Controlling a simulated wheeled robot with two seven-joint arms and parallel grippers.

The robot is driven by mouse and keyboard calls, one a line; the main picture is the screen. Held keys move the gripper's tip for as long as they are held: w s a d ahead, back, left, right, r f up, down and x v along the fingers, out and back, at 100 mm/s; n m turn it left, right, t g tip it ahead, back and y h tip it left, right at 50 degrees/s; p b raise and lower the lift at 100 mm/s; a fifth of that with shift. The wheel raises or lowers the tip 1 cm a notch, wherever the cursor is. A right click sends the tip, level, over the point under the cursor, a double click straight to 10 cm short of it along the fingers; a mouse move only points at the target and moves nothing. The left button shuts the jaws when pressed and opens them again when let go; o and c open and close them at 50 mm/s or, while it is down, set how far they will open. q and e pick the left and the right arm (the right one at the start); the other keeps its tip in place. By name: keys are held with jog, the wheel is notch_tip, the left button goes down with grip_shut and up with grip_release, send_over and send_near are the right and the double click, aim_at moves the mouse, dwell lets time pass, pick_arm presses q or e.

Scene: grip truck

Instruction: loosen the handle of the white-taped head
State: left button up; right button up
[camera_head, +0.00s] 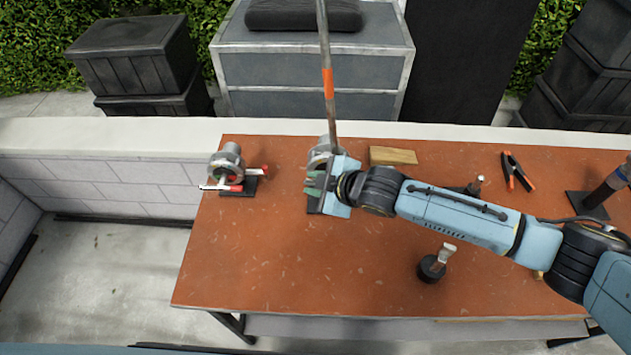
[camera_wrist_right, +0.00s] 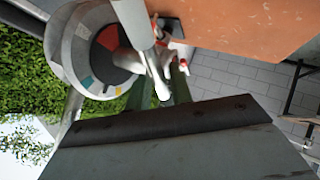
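A grey metal grip head (camera_head: 322,152) stands near the back edge of the table, with a long rod rising from it. My right gripper (camera_head: 315,184) is at its front side and hides much of it. In the right wrist view the round head (camera_wrist_right: 88,50) lies at upper left. Its white handle (camera_wrist_right: 158,72) runs between the green fingers of my right gripper (camera_wrist_right: 160,85); whether they press on it cannot be told. A second head (camera_head: 228,160) with red-taped handles (camera_head: 258,170) stands to the left. My left gripper is out of view.
A wooden block (camera_head: 393,155), an orange-tipped clamp (camera_head: 517,172) and a small black-based stand (camera_head: 432,268) are on the orange-brown table (camera_head: 270,260). My right arm spans the table's right half. The front left of the tabletop is clear.

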jog(key=b+v, duration=0.1)
jog(key=v, duration=1.2)
jog(key=shift+d, duration=0.15)
jog(key=shift+s, duration=0.2)
